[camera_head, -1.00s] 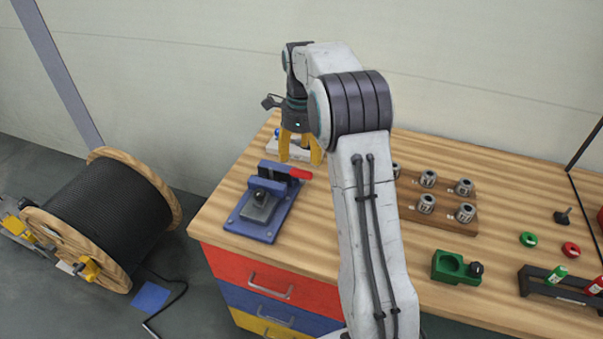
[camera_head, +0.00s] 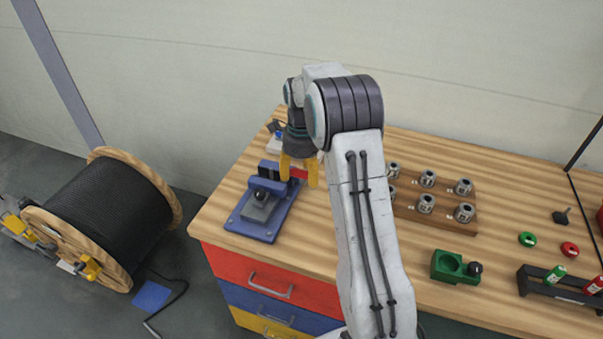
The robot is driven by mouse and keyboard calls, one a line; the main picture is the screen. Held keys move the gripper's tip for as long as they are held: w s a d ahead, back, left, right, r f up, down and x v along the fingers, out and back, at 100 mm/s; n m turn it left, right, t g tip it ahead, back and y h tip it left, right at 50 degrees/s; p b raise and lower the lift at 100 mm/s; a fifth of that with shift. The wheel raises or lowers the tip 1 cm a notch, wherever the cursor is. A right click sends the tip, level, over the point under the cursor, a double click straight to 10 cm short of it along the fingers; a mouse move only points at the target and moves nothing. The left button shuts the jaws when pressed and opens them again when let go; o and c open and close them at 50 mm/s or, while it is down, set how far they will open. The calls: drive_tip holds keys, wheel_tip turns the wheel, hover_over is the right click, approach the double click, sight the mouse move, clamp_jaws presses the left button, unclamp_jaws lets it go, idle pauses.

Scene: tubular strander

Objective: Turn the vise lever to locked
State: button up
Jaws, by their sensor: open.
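The blue vise (camera_head: 263,205) stands on the left end of the wooden workbench, with a grey block between its jaws. Its red lever (camera_head: 299,173) sticks out to the right at the top of the vise and is mostly hidden behind my gripper. My gripper (camera_head: 299,181) points down with its yellow fingers open, one on each side of the lever in the picture. I cannot tell whether a finger touches the lever.
My arm covers the middle of the workbench (camera_head: 330,237). To the right are a wooden rack (camera_head: 436,214) of metal collets, a green fixture (camera_head: 455,267) and a dark holder (camera_head: 560,288). A cable spool (camera_head: 105,215) stands on the floor at left.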

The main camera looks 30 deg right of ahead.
drive_tip(key=shift+f, duration=0.1)
drive_tip(key=shift+c, duration=0.4)
clamp_jaws()
